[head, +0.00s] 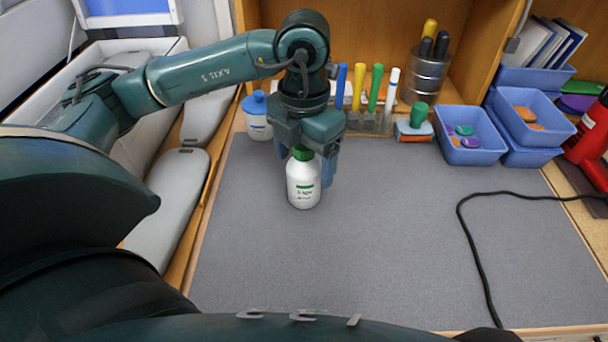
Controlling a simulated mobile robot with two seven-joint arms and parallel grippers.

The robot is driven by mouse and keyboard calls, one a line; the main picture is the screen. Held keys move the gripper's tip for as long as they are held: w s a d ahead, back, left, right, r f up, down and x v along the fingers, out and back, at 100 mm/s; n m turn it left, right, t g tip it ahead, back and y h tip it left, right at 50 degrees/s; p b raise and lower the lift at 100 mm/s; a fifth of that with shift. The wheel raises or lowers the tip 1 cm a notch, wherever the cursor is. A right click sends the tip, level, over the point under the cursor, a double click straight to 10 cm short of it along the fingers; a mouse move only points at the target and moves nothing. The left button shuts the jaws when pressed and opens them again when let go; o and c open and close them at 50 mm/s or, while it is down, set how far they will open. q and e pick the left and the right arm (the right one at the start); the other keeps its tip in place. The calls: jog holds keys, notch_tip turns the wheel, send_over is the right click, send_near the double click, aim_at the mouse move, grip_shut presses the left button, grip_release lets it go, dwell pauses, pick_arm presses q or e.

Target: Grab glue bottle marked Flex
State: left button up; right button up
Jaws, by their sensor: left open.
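A white bottle with a green cap and a green-banded label (304,190) stands upright on the grey mat (400,240). Its label print is too small to read for certain. My left gripper (309,160) points down over this bottle, open, with its fingers around or just behind the cap and upper body. One finger shows at the bottle's right; the other is mostly hidden. I cannot tell whether they touch the bottle. A second white bottle with a blue cap (257,122) stands behind to the left. My right gripper is not in view.
Several coloured markers (377,90) stand in a rack at the back, beside a tool cup (426,75) and a green-knobbed stamp-like tool (414,124). Blue bins (468,152) stand at the right. A black cable (466,240) crosses the mat's right side. The mat's middle is clear.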

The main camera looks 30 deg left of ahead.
pick_arm(q)
jog(key=shift+c, duration=0.5)
jog(key=c, duration=1.1)
jog(key=shift+c, duration=0.2)
